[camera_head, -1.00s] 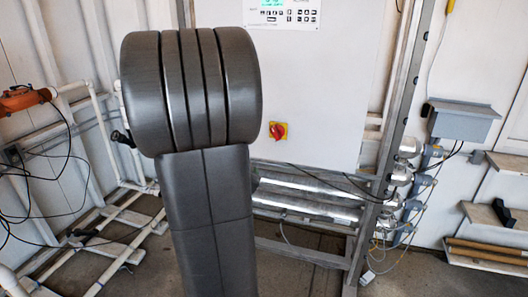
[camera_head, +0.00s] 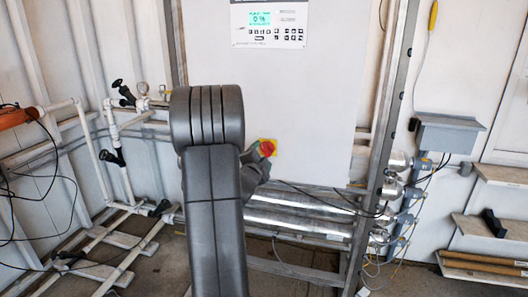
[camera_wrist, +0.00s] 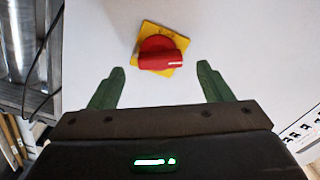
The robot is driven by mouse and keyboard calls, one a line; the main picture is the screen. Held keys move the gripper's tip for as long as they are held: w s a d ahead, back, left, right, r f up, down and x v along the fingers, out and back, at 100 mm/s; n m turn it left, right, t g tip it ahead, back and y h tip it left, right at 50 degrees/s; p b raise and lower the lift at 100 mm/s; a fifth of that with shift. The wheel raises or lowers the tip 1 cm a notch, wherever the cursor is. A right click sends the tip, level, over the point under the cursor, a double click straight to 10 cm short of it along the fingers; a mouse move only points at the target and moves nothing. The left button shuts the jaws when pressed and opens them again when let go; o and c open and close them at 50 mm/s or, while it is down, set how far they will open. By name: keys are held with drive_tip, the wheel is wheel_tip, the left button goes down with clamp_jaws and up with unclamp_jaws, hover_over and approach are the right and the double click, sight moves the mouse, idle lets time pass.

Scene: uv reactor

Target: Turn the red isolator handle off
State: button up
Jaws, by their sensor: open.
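The red isolator handle (camera_wrist: 160,55) is a round red knob with a grip bar on a yellow square plate (camera_wrist: 153,29), mounted on the white cabinet door. In the wrist view it lies just beyond and between the fingertips of my gripper (camera_wrist: 161,68). The two green fingers are spread apart, one to each side, with no visible contact. In the head view the red handle (camera_head: 267,148) shows at the lower left of the cabinet front, beside my arm. My gripper's fingers are hidden there behind my arm; only part of the wrist shows.
A control panel with a lit display (camera_head: 262,18) is higher on the white cabinet (camera_head: 315,90). Metal tubes (camera_head: 300,218) run below the cabinet. White pipework with black valve handles (camera_head: 112,157) stands at the left. A grey box (camera_head: 447,134) and shelves are at the right.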

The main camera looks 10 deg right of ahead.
sight(265, 151)
drive_tip(key=shift+x, duration=1.5)
drive_tip(key=c, duration=1)
drive_tip(key=shift+o, duration=0.2)
drive_tip(key=shift+n, duration=0.5)
drive_tip(key=n, duration=0.5)
drive_tip(key=shift+a+f, duration=0.1)
drive_tip(key=n+p, duration=0.2)
drive_tip(key=n, duration=0.4)
drive_tip(key=shift+f, duration=0.1)
drive_tip(key=shift+n, duration=0.3)
